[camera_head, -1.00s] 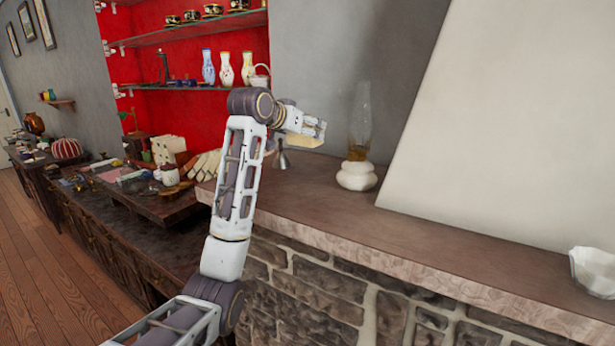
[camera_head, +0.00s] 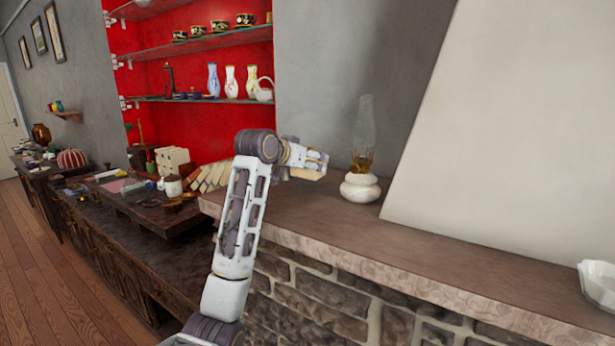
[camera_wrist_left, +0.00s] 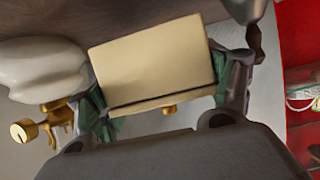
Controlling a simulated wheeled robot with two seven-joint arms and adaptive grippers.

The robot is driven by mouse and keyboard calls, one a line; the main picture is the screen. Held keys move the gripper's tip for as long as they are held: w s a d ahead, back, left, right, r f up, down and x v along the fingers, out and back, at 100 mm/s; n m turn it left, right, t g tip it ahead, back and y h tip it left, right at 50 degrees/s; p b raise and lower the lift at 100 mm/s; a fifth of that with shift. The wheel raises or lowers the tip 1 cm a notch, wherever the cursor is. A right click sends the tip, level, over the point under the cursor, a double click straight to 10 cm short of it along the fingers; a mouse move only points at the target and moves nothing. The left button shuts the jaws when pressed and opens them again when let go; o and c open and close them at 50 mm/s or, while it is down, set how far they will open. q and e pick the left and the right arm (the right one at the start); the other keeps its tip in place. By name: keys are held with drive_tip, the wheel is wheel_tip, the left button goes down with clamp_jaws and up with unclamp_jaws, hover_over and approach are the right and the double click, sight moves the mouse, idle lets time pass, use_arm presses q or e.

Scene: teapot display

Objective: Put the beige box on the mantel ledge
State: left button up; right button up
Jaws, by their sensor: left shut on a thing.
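The beige box (camera_wrist_left: 152,62) fills the middle of the left wrist view, held between the fingers of my left gripper (camera_wrist_left: 165,90). In the head view my left gripper (camera_head: 318,165) is shut on the box, and only a small beige edge (camera_head: 308,174) of it shows below the fingers. The mantel ledge (camera_head: 400,235) is the long stone top over the brick front. The gripper and box are over or close to its left, back part; I cannot tell the exact height. My right gripper is not in view.
An oil lamp (camera_head: 361,188) with a white base and glass chimney stands on the ledge, just right of the gripper. A white bowl (camera_head: 597,284) stands at the far right. The ledge between them is clear. Red shelves with vases (camera_head: 231,82) lie behind left.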

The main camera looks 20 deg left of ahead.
sight(302, 173)
use_arm(q)
drive_tip(key=shift+f, duration=0.15)
drive_tip(key=shift+f, duration=1.85)
drive_tip(key=shift+f, duration=0.1)
drive_tip(key=o, duration=1)
drive_tip(key=shift+o, duration=0.2)
drive_tip(key=shift+s, duration=0.1)
drive_tip(key=shift+v, duration=6)
